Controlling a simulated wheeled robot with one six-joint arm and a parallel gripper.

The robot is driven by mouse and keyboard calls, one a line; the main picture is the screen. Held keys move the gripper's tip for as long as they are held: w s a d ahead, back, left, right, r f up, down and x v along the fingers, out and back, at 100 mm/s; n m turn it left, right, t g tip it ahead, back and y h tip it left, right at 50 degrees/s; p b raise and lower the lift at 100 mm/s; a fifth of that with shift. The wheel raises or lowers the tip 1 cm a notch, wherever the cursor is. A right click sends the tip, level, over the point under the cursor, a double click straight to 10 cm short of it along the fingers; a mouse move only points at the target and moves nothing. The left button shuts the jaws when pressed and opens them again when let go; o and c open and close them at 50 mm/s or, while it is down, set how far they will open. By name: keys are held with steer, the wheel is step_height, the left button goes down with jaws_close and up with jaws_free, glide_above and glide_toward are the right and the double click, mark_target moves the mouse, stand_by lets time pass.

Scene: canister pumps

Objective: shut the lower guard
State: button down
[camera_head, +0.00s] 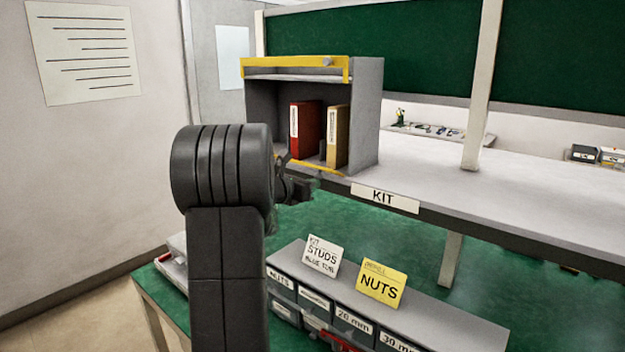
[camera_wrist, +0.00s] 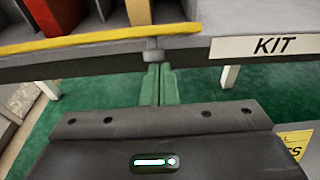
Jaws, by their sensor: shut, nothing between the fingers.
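A grey open-fronted cabinet (camera_head: 367,115) stands on the raised shelf. A yellow-edged guard (camera_head: 300,62) with a small knob runs across its top front. A lower yellow edge (camera_head: 318,166), apparently the lower guard, lies along the bottom of the opening, partly hidden by my arm. In the wrist view this yellow strip (camera_wrist: 110,36) crosses the upper part, with a small grey knob (camera_wrist: 153,56) below it. My gripper (camera_wrist: 159,70) is shut and empty, its fingertips just below the knob; I cannot tell if they touch. In the head view my gripper (camera_head: 295,187) is mostly hidden.
Red (camera_head: 307,130) and tan (camera_head: 337,136) binders stand inside the cabinet. A KIT label (camera_head: 385,198) is on the shelf's front edge.

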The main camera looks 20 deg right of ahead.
mark_target(320, 167)
steer(key=shift+w+d+r+p, duration=0.3)
steer(key=shift+d+r, duration=0.2)
steer(key=shift+r, duration=0.85)
steer(key=shift+w+d+r+p, duration=0.2)
steer(key=shift+w+d+r, duration=0.25)
steer(key=shift+r, duration=0.85)
steer(key=shift+w+d+r+p, duration=0.25)
steer(key=shift+d+r, duration=0.35)
steer(key=shift+r, duration=0.75)
steer(key=shift+d+r, duration=0.15)
steer(key=shift+r, duration=0.3)
steer(key=shift+w+d+f, duration=0.15)
steer(key=shift+w+d, duration=0.05)
steer(key=shift+d, duration=0.3)
steer(key=shift+a, duration=0.2)
